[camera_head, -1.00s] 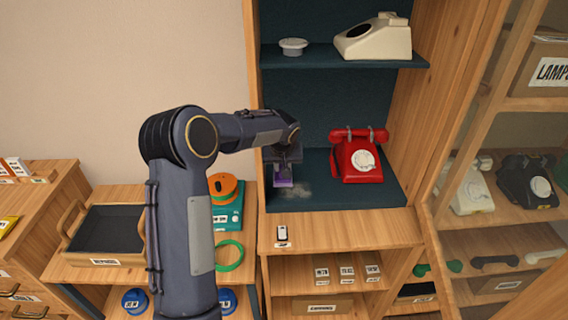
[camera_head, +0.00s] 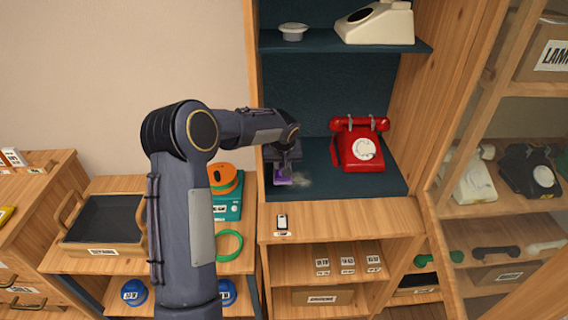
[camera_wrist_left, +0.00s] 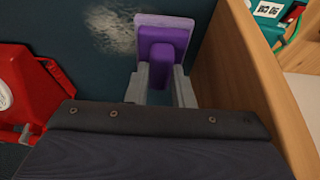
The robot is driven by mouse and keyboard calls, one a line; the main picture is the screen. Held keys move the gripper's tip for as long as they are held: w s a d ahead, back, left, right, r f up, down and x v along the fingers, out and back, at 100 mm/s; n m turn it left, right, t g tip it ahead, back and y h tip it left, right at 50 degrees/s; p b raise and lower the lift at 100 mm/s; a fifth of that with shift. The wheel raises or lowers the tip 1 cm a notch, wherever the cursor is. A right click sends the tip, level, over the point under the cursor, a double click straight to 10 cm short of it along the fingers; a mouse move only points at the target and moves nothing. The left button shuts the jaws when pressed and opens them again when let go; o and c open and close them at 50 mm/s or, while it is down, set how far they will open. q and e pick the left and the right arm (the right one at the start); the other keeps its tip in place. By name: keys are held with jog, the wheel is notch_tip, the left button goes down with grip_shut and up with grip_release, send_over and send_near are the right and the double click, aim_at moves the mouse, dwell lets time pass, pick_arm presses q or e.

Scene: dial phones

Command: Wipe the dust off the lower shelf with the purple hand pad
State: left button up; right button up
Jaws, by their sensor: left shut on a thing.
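The purple hand pad (camera_head: 283,176) is on the left part of the lower shelf (camera_head: 328,185), which has a dark teal lining. My left gripper (camera_head: 284,163) is shut on the pad's purple grip; the left wrist view shows the grip between the two grey fingers (camera_wrist_left: 160,88). The pad's face is at the shelf surface; whether it presses on it I cannot tell. A pale dust patch (camera_head: 303,181) lies just right of the pad, and it also shows beside the pad in the left wrist view (camera_wrist_left: 115,28). My right gripper is not in view.
A red dial phone (camera_head: 359,147) stands on the right of the lower shelf. The wooden side wall (camera_wrist_left: 235,70) is close to the gripper.

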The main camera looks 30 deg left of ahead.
pick_arm(q)
jog(key=shift+s+a+f, duration=0.45)
jog(key=shift+a+f, duration=0.1)
jog(key=shift+a, duration=0.15)
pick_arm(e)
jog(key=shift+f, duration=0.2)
pick_arm(q)
jog(key=shift+w+d, duration=0.1)
jog(key=shift+d, duration=0.05)
jog(key=shift+w+d+b, duration=0.25)
jog(key=shift+d+b, duration=0.05)
jog(key=shift+b, duration=0.05)
jog(key=shift+w+d, duration=0.4)
jog(key=shift+d, duration=0.05)
jog(key=shift+w+d+r, duration=0.3)
jog(key=shift+w+d, duration=0.1)
jog(key=shift+d, duration=0.25)
jog(key=shift+w+d+r, duration=0.1)
jog(key=shift+w+d, duration=0.55)
jog(key=shift+d, duration=0.4)
jog(key=shift+w+d+r, duration=0.1)
jog(key=shift+w+d, duration=0.55)
jog(key=shift+d, duration=0.4)
jog(key=shift+w+d+r, duration=0.1)
jog(key=shift+w+d, duration=0.55)
jog(key=shift+d, duration=0.4)
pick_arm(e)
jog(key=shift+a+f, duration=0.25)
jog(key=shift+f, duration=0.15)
